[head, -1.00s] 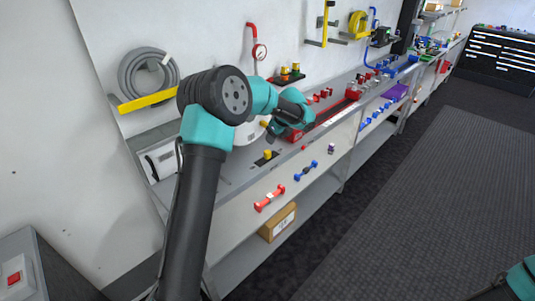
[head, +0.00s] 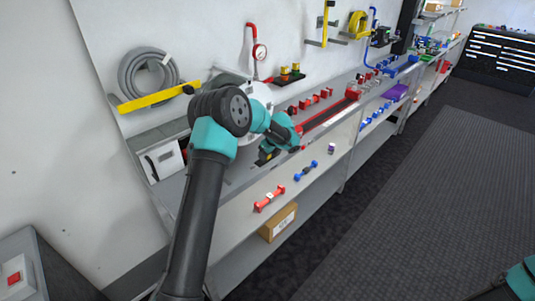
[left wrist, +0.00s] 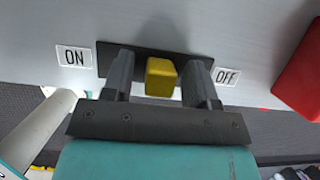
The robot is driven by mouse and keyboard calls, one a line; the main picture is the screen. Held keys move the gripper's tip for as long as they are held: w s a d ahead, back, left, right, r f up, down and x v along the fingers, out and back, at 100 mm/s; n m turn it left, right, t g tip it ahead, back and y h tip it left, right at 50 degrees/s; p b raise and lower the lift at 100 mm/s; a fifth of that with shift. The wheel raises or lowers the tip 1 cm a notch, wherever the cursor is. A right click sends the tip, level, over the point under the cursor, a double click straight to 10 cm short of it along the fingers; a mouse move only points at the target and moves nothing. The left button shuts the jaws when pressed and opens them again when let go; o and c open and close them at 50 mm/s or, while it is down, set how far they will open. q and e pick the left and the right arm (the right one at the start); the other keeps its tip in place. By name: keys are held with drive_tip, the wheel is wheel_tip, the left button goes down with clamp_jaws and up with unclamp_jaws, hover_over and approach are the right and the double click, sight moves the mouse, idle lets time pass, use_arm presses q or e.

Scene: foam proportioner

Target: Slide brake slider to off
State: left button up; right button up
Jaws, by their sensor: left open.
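The yellow brake slider knob (left wrist: 161,77) sits on a dark slotted plate (left wrist: 146,56) in the left wrist view. The knob is near the middle of the plate, between an ON label (left wrist: 74,57) on the left and an OFF label (left wrist: 227,77) on the right. My left gripper (left wrist: 160,80) is open, with one finger on each side of the knob; a small gap shows on the ON side, and the OFF-side finger is very close to it. In the head view my left gripper (head: 268,154) is over the bench's near part and hides most of the slider. My right gripper is not in view.
A red part (left wrist: 301,75) lies right of the OFF label. In the head view a long red rail (head: 325,119) and several red pieces lie farther along the bench. A grey hose (head: 148,78) hangs on the wall.

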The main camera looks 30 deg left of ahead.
use_arm(q)
clamp_jaws()
idle(0.4)
